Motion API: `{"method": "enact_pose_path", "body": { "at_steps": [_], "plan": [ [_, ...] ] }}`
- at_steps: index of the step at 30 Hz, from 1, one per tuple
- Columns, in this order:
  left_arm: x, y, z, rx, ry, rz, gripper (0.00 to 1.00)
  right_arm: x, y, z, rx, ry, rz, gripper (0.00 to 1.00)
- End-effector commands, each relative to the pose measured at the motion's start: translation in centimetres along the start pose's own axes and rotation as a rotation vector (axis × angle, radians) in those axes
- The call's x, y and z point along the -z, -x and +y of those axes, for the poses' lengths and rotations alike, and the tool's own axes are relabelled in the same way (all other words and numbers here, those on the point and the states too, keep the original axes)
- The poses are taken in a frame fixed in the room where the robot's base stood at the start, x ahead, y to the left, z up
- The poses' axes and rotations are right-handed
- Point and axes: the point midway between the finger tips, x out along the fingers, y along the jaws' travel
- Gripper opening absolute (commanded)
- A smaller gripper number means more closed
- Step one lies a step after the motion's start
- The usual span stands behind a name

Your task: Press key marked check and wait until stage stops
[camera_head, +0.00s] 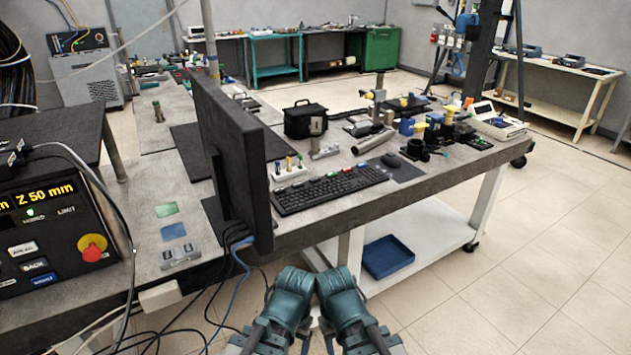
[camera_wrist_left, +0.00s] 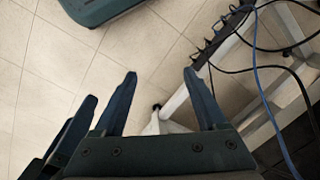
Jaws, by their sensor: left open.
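A dark control panel (camera_head: 60,240) stands at the left edge of the head view, cut off by the frame. Its amber display (camera_head: 42,196) reads "Z 50 mm". Below are a white key (camera_head: 22,248) whose label I cannot read, a key that seems to read BACK (camera_head: 34,265), and a blue key (camera_head: 44,280). I cannot make out which key is marked check, and no stage is clearly identifiable. My left gripper (camera_wrist_left: 160,76) is open and empty over the floor in the left wrist view, away from the panel.
A red stop knob (camera_head: 92,247) sits on the panel beside a hanging cable. A monitor (camera_head: 230,150) and keyboard (camera_head: 330,188) stand on the bench. Cables hang below the bench edge. A blue tray (camera_head: 388,257) lies on the lower shelf. Floor at right is clear.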

Motion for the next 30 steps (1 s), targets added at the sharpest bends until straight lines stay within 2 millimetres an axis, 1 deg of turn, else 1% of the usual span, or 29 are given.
{"method": "enact_pose_path", "body": {
  "at_steps": [1,2,3,12,30],
  "plan": [
    [0.00,0.00,0.00,0.000,0.000,0.000,0.66,0.00,0.00,0.00,0.000,0.000,0.000,0.50],
    [0.00,0.00,0.00,0.000,0.000,0.000,0.60,0.00,0.00,0.00,0.000,0.000,0.000,0.50],
    [0.00,0.00,0.00,0.000,0.000,0.000,0.53,0.00,0.00,0.00,0.000,0.000,0.000,0.50],
    [0.00,0.00,0.00,0.000,0.000,0.000,0.00,0.00,-0.01,0.00,0.000,0.000,0.000,0.50],
    [0.00,-0.01,0.00,0.000,0.000,0.000,0.00,0.00,-0.01,0.00,0.000,0.000,0.000,0.50]
  ]
}}
